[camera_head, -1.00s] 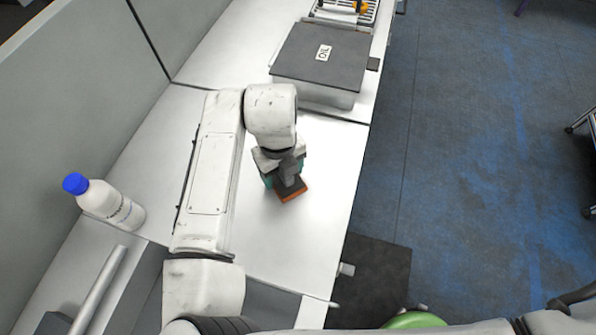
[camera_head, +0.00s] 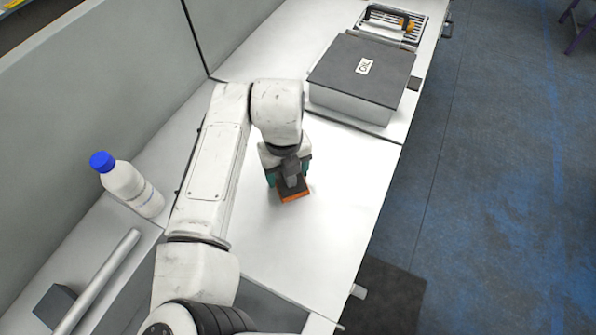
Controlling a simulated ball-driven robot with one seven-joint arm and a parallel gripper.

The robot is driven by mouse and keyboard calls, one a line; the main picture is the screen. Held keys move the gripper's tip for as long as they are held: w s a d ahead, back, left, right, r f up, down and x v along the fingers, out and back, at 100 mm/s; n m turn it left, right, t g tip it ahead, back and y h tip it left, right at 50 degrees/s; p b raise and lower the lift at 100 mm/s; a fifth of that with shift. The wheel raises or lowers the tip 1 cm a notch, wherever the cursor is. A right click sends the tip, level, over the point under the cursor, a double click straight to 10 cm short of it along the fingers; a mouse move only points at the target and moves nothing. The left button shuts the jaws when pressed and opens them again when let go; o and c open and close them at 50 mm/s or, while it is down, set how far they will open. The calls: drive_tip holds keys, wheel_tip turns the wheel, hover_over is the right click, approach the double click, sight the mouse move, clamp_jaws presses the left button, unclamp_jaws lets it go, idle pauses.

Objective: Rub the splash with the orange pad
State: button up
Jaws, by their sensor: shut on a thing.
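The orange pad (camera_head: 293,196) is a small block with a dark top and an orange lower edge. It is under my gripper (camera_head: 288,180), low over the white table (camera_head: 325,230); I cannot tell whether it touches the surface. My gripper points down and is shut on the pad, with teal parts showing at its sides. No splash is clearly visible; the pad and my arm may hide it.
A white bottle with a blue cap (camera_head: 128,185) stands at the left. A grey partition (camera_head: 90,95) runs along the left. The table right of the pad is clear.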

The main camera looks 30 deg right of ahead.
sight(302, 180)
drive_tip(key=shift+s+d+p, duration=0.2)
drive_tip(key=shift+s+d, duration=0.35)
drive_tip(key=shift+s, duration=0.2)
drive_tip(key=shift+s+d+p, duration=0.2)
drive_tip(key=shift+s+d, duration=0.3)
drive_tip(key=shift+s, duration=0.2)
drive_tip(key=shift+s+d+f, duration=0.1)
drive_tip(key=shift+s+d, duration=0.45)
drive_tip(key=shift+s, duration=0.25)
drive_tip(key=shift+s+d+f, duration=0.1)
drive_tip(key=shift+s+d, duration=0.4)
drive_tip(key=shift+s, duration=0.25)
drive_tip(key=shift+r, duration=0.1)
wheel_tip(302, 180, up, 2)
drive_tip(key=shift+d+r+p, duration=0.1)
drive_tip(key=shift+d+p, duration=0.05)
drive_tip(key=shift+p, duration=0.75)
drive_tip(key=shift+w+a+r+p, duration=0.1)
drive_tip(key=shift+a+r+p, duration=0.1)
drive_tip(key=shift+r+p, duration=1.35)
drive_tip(key=shift+r+b, duration=0.35)
drive_tip(key=shift+r, duration=0.1)
drive_tip(key=shift+r+p, duration=0.8)
drive_tip(key=shift+r, duration=0.6)
